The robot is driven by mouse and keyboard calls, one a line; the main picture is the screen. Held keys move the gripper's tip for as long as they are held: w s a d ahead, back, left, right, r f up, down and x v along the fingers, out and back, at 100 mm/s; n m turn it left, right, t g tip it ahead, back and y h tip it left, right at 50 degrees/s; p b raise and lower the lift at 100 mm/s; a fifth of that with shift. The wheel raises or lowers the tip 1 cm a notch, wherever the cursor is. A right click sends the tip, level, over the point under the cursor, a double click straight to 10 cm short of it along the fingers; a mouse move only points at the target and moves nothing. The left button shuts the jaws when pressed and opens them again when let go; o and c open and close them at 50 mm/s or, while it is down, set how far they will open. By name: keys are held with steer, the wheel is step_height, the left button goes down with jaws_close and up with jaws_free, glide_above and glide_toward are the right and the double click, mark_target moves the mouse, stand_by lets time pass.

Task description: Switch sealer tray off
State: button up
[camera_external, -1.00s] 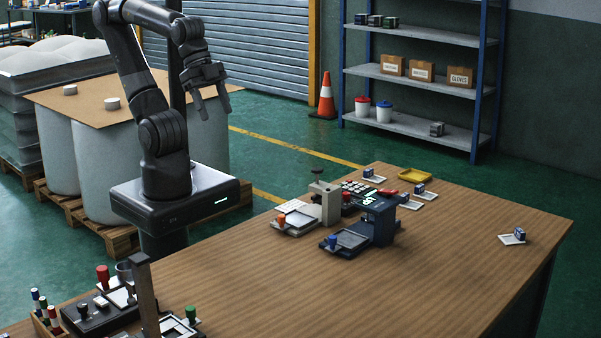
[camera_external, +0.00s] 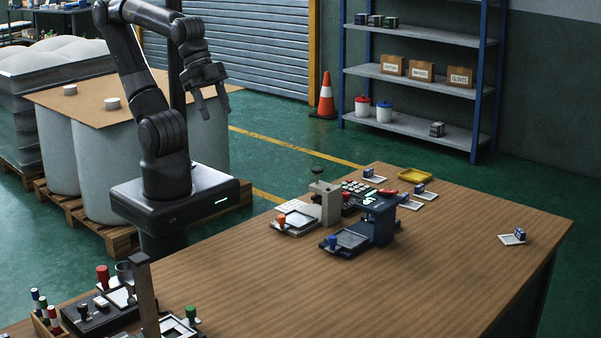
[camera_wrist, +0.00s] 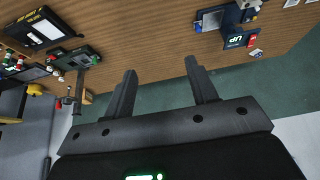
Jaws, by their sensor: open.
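My gripper (camera_external: 214,112) hangs open and empty with its fingers pointing down, left of the wooden table and well above the floor. In the wrist view my gripper (camera_wrist: 160,66) also shows open, with nothing between the fingers. Two tray machines stand on the table. One is dark blue (camera_external: 380,224), with a grey tray (camera_external: 345,240) and a blue knob (camera_external: 332,242). The other is beige (camera_external: 328,203), with a light tray (camera_external: 297,219) and an orange knob (camera_external: 281,222). I cannot tell which is the sealer. The dark blue machine (camera_wrist: 237,15) also shows upside down at the wrist view's top right.
A black station (camera_external: 105,312) with a red knob (camera_external: 103,273) and a dark upright post (camera_external: 145,295) stand at the near left. Small white trays and a yellow tray (camera_external: 415,175) lie beyond the machines. The table's middle and right (camera_external: 440,265) are mostly clear.

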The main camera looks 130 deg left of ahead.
steer(key=shift+w+a+f, duration=0.1)
steer(key=shift+w+f, duration=0.1)
steer(key=shift+w, duration=0.2)
steer(key=shift+c, duration=1.4)
steer(key=w+f+m+g, duration=0.1)
steer(key=w+f+m, duration=0.1)
steer(key=w+a+f+m+g+y, duration=0.1)
steer(key=w+f+m, duration=0.1)
steer(key=w, duration=0.1)
steer(key=w+f+m+g, duration=0.1)
steer(key=w+f+g, duration=0.1)
steer(key=w, duration=0.1)
steer(key=shift+a+f+m+y, duration=0.25)
steer(key=shift+f+m+y, duration=0.15)
jaws_close()
steer(key=w+a+f+m+g+y, duration=0.1)
steer(key=w+f+m, duration=0.5)
steer(key=f, duration=0.7)
steer(key=shift+w+m+g+y, duration=0.4)
steer(key=shift+g+y, duration=0.1)
steer(key=shift+g, duration=0.8)
